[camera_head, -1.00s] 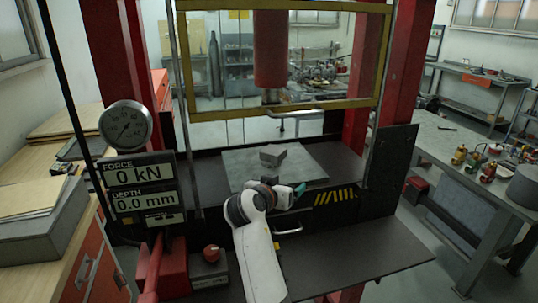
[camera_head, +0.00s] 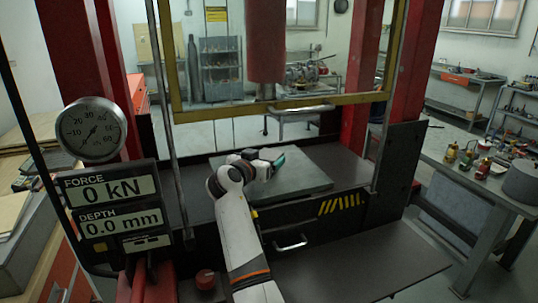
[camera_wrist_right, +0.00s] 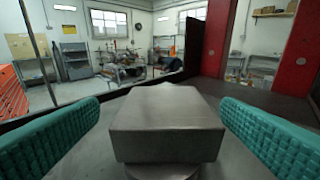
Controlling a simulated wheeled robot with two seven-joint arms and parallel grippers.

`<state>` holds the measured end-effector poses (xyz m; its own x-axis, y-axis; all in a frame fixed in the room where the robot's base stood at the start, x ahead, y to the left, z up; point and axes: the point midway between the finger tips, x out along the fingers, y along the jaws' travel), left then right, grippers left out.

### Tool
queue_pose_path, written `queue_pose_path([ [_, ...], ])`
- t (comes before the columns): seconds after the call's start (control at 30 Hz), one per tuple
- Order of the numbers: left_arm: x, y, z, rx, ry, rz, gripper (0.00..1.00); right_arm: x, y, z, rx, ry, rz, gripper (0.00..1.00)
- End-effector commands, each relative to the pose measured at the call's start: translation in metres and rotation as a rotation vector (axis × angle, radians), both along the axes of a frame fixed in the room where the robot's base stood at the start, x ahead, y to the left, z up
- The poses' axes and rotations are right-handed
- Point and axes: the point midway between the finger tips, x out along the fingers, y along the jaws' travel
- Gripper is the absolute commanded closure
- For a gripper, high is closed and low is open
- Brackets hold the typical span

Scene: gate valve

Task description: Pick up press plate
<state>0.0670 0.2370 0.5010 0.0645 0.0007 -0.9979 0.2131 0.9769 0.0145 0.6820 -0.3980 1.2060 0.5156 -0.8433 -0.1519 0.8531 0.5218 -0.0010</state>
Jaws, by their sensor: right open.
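A grey metal block, apparently the press plate (camera_wrist_right: 165,130), sits between my right gripper's two teal fingers in the right wrist view, with a gap on both sides. It rests above a rounded grey piece (camera_wrist_right: 165,171) at the bottom edge. My right gripper (camera_head: 278,161) is open over the grey slab (camera_head: 306,181) on the press bed in the head view. There the gripper hides most or all of the block. My left gripper is not in view.
The red ram (camera_head: 265,45) hangs above the bed inside the yellow frame (camera_head: 290,104). A dial gauge (camera_head: 91,129) and the force and depth display (camera_head: 112,207) stand at left, reading 0 kN and 0.0 mm. A workbench (camera_head: 459,172) with small items is at right.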

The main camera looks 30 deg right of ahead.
Motion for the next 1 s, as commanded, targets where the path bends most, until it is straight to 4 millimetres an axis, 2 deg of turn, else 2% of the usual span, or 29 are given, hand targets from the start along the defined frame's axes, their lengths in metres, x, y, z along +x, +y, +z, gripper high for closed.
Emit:
queue_pose_path([
  [0.27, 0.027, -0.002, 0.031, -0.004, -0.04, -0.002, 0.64, 0.013, -0.03, -0.003, -0.001, 0.004, -0.001, 0.13],
  [0.43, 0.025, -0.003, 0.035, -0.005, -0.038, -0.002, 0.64, 0.023, -0.045, -0.009, -0.001, 0.0, 0.0, 0.13],
  [0.7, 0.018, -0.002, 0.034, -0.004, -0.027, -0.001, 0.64, 0.024, -0.047, -0.012, 0.0, -0.001, 0.001, 0.13],
  [1.0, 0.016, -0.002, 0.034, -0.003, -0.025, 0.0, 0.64, 0.024, -0.047, -0.012, 0.0, -0.001, 0.001, 0.62],
])
